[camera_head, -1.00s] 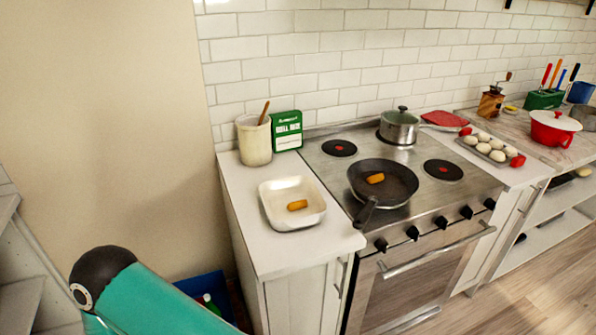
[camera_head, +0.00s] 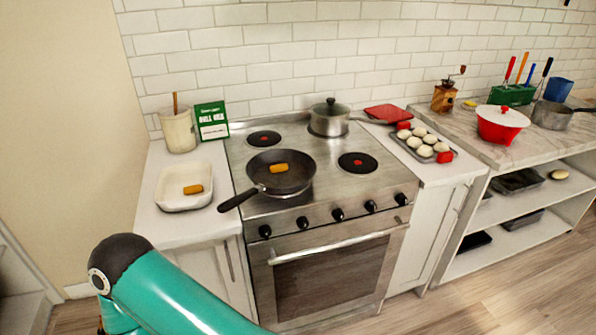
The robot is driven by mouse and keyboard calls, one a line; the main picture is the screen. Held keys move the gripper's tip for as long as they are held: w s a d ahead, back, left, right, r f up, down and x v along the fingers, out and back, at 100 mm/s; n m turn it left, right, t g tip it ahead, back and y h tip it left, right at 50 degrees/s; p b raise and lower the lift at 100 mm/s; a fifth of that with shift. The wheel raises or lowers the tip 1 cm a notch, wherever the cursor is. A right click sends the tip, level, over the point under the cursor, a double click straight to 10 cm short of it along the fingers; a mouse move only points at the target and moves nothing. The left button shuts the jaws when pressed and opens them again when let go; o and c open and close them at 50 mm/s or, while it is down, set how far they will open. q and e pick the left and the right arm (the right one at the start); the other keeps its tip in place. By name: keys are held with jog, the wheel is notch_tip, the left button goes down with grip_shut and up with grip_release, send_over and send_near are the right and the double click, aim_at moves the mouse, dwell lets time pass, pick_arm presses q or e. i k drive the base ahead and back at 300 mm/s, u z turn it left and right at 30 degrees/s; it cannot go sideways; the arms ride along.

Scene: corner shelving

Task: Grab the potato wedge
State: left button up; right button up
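One orange-brown potato wedge (camera_head: 278,168) lies in the black frying pan (camera_head: 296,182) on the front left burner of the stove. A second, similar wedge (camera_head: 193,189) lies in the white square dish (camera_head: 168,203) on the counter left of the stove. My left arm, teal with a dark joint, shows at the bottom left, but its gripper is out of view. My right gripper is not in view either.
The pan's handle (camera_head: 238,199) points to the front left. A lidded pot (camera_head: 329,120) stands on the back right burner. A tray of round white items (camera_head: 424,144) is right of the stove (camera_head: 330,208). A crock (camera_head: 178,132) and green box (camera_head: 211,121) stand behind the dish.

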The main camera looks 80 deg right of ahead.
aim_at(281, 168)
jog(key=z, duration=1.05)
jog(key=k, duration=0.45)
jog(key=z, duration=0.6)
jog(key=i, duration=0.55)
jog(key=k, duration=0.95)
jog(key=z, duration=0.15)
jog(key=i, duration=0.95)
jog(key=u, duration=0.1)
